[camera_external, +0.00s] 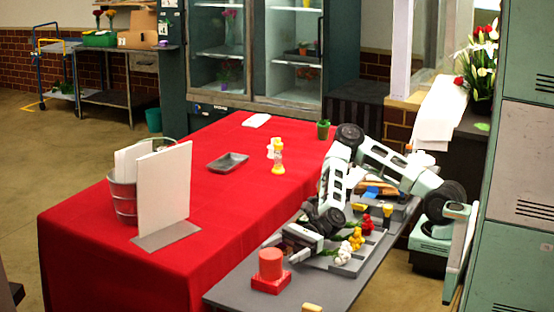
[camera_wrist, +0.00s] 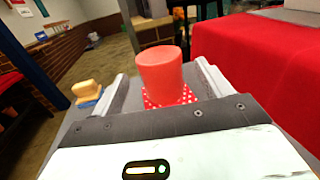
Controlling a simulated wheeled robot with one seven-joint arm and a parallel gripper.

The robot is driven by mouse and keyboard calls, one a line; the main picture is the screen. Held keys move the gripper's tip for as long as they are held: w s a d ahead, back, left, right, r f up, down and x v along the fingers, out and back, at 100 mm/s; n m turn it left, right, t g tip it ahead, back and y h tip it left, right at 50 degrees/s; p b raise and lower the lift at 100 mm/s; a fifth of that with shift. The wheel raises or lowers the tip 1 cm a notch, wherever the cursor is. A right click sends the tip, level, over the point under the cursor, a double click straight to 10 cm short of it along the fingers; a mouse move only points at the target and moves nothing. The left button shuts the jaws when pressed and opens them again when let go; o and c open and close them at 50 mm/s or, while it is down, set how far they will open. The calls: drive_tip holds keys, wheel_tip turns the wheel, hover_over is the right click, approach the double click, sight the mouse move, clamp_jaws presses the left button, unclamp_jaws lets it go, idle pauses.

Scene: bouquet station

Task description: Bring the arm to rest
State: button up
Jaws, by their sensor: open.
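My gripper (camera_external: 296,238) is low over the grey side table (camera_external: 222,291), to the right of a red cylinder on a red base (camera_external: 270,270). In the wrist view my gripper (camera_wrist: 165,80) is open, its two fingers apart on either side of the red cylinder (camera_wrist: 162,72) in the picture. The cylinder stands ahead of the fingers, with a red, white-dotted surface under it. In the external view a gap shows between the gripper and the cylinder. Nothing is seen held. My arm is bent, its elbow raised above the table.
A yellow block (camera_wrist: 87,90) is at the left.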

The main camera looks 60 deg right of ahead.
drive_tip(key=shift+s+d, duration=0.15)
drive_tip(key=shift+d, duration=0.35)
